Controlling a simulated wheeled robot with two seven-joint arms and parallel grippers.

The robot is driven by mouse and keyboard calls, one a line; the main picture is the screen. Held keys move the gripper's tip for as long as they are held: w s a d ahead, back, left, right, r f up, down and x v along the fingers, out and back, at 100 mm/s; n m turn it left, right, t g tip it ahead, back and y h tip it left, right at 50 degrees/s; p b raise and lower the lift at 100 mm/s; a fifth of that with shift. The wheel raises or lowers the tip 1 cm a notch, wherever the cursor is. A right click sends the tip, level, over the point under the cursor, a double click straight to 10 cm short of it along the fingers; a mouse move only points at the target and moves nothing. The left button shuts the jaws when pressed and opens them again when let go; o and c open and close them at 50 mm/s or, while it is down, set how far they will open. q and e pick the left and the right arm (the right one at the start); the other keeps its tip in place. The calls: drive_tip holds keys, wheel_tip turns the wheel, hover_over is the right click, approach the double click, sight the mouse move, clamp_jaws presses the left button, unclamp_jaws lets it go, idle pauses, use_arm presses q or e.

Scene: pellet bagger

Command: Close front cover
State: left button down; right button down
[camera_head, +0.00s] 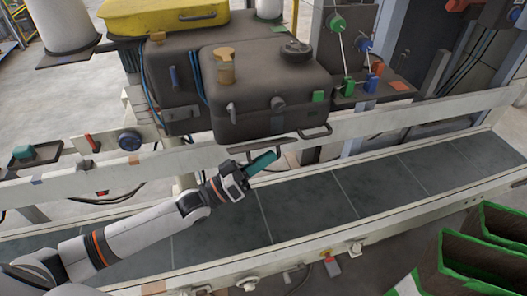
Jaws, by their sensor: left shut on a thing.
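The dark grey machine housing (265,95) hangs above the conveyor in the middle of the head view. Its front face carries a small green part (318,96) and a dark loop handle (316,132). I cannot tell for certain which panel is the front cover. My left gripper (246,174) is just below the housing, over the conveyor. It is shut on a teal-green grip (263,162), which lies under the dark bar at the housing's lower edge. Its fingertips are partly hidden. My right gripper is not in view.
The grey conveyor belt (300,195) runs across below, between pale rails (400,112). Green-edged brown bins (480,255) stand at the lower right. A yellow case (160,15) lies on top at the left. Levers with green and blue knobs (337,23) stand right of the housing.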

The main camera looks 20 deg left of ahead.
sight(261, 145)
use_arm(q)
drive_tip(key=r+n+y+p, duration=0.1)
drive_tip(key=n+p, duration=0.1)
drive_tip(key=r+n+y+p, duration=0.1)
drive_tip(key=n+p, duration=0.1)
drive_tip(key=w+a+r+n+y+p, duration=0.1)
drive_tip(key=r+n+p, duration=0.1)
drive_tip(key=n, duration=0.1)
drive_tip(key=shift+w+t, duration=0.1)
drive_tip(key=shift+t, duration=0.2)
drive_tip(key=n+p, duration=0.1)
drive_tip(key=w+n+y+p, duration=0.1)
drive_tip(key=shift+a+r+n, duration=0.25)
drive_tip(key=shift+r+n, duration=0.05)
drive_tip(key=shift+r, duration=0.1)
drive_tip(key=shift+w+a+r+n+y+p, duration=0.15)
drive_tip(key=shift+w+a+n+p, duration=0.1)
drive_tip(key=shift+n+p, duration=0.3)
drive_tip(key=shift+w+a+r+n+y+p, duration=0.1)
drive_tip(key=shift+w+n+y+p, duration=0.1)
drive_tip(key=shift+n+p, duration=0.35)
drive_tip(key=shift+g, duration=0.4)
drive_tip(key=c, duration=1.5)
unclamp_jaws()
drive_tip(key=shift+f, duration=0.1)
